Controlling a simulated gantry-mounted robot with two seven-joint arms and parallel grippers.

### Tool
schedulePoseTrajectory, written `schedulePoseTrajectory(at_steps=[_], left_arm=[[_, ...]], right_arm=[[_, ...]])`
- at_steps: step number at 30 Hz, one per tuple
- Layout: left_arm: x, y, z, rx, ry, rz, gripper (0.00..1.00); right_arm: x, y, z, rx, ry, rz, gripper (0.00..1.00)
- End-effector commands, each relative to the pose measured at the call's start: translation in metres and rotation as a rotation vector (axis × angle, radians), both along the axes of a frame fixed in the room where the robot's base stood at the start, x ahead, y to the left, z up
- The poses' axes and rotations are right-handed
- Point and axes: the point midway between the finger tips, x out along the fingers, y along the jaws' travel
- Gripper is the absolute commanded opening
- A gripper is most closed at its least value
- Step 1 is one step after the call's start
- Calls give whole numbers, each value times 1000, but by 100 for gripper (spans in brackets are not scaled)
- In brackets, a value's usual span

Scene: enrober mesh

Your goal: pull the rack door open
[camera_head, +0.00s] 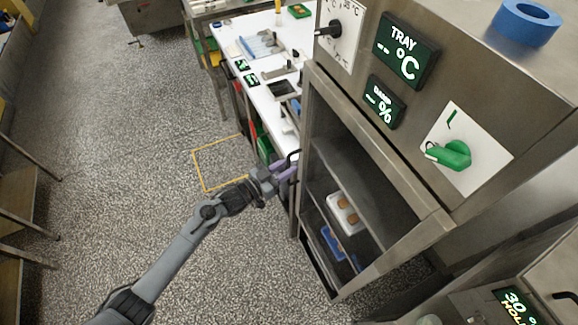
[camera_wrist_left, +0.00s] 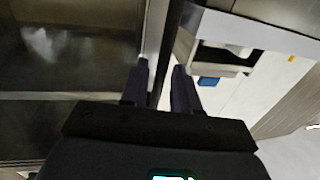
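The rack door (camera_head: 377,161) is a metal frame on the front of the steel cabinet, and it looks shut. Shelves show through it. A dark handle (camera_head: 293,154) stands out at the door's left edge. My left gripper (camera_head: 288,171) reaches in from the left with its purple fingers at this handle. In the left wrist view the two fingers (camera_wrist_left: 160,72) stand slightly apart on either side of a thin dark bar, seemingly the handle. A gap shows between them, and firm contact is not visible. My right gripper is not in view.
Inside the rack are a white tray (camera_head: 343,213) with brown pieces and a blue item (camera_head: 334,243). A white worktable (camera_head: 268,85) with tools stands behind, left of the rack. A control panel with a green knob (camera_head: 450,155) is above. The speckled floor (camera_head: 120,130) on the left is clear.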

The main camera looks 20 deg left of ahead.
Motion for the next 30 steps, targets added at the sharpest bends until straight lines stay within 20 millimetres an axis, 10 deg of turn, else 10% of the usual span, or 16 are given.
schedulePoseTrajectory(at_steps=[14, 21, 30], left_arm=[[10, -6, 0, 1, -1, 0, 30], [10, -6, 0, 1, -1, 0, 0], [10, -6, 0, 1, -1, 0, 0]], right_arm=[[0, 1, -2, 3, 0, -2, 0], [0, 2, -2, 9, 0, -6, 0], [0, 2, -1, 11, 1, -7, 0]])
